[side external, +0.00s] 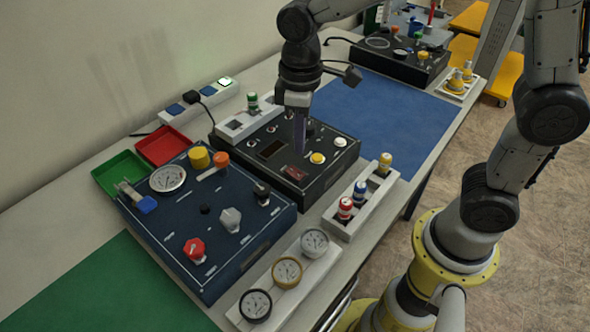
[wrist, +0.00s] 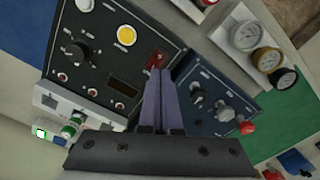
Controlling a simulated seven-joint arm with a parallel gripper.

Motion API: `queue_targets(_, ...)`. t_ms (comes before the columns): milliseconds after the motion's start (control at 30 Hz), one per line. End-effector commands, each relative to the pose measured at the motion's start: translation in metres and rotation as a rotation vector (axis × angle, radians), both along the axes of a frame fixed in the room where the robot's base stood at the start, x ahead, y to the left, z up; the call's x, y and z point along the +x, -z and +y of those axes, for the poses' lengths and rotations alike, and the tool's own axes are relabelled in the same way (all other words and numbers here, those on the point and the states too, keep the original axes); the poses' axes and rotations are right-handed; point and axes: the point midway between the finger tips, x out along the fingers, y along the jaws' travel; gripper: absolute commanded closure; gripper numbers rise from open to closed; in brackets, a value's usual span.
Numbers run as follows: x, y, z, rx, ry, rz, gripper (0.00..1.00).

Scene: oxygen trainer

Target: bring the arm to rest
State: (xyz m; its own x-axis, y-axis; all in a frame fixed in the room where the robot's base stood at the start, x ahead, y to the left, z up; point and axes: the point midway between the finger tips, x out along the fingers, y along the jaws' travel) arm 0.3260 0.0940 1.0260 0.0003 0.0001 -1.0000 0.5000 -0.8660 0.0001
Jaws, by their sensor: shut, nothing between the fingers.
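My gripper (side external: 299,146) is shut and empty, pointing down over the black control panel (side external: 345,163). In the wrist view the gripper (wrist: 158,72) shows as two purple fingers side by side, their tips by a red switch (wrist: 154,60) on that panel. The red switch also shows in the side view (side external: 295,173), just below the fingertips. Whether the tips touch it I cannot tell. A yellow button (side external: 318,158) and a white button (side external: 340,142) sit to the right of the fingers.
A blue panel (side external: 228,273) with a gauge and knobs stands at the front left. A rack with gauges (side external: 320,262) and a rack with colored bottles (side external: 336,227) line the near edge. Red (side external: 163,156) and green (side external: 104,186) trays lie at left. The blue mat (side external: 425,104) is mostly clear.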

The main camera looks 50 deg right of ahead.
Motion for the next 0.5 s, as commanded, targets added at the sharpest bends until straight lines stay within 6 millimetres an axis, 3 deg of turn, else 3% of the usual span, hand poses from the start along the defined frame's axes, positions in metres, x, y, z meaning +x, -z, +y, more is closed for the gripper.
queue_targets(367, 0.001, -0.003, -0.002, 0.001, 0.007, -0.004, 1.0)
queue_targets(500, 0.0, -0.029, -0.015, 0.02, 0.043, -0.074, 1.0)
